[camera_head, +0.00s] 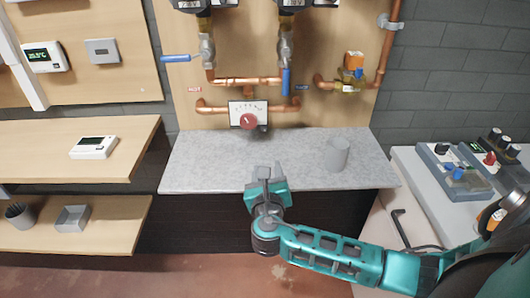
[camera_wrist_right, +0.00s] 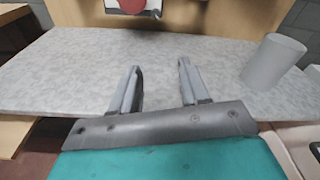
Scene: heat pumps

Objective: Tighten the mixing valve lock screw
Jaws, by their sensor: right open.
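The mixing valve (camera_head: 248,114) is on the wooden back panel, joined to copper pipes. It has a white scale plate and a round red knob (camera_head: 249,121). In the right wrist view the red knob (camera_wrist_right: 132,5) is cut off by the top edge, with a small metal part (camera_wrist_right: 152,13) beside it that may be the lock screw. My right gripper (camera_head: 265,172) is over the front edge of the grey worktop, below and in front of the valve. Its two fingers (camera_wrist_right: 160,82) are apart with nothing between them. My left gripper is not in view.
A grey cup (camera_head: 337,155) stands on the right of the grey worktop (camera_head: 210,160). Blue-handled valves (camera_head: 286,82) hang above. Wooden shelves (camera_head: 60,150) are at left. A side table with a control box (camera_head: 455,172) is at right. The worktop's middle is clear.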

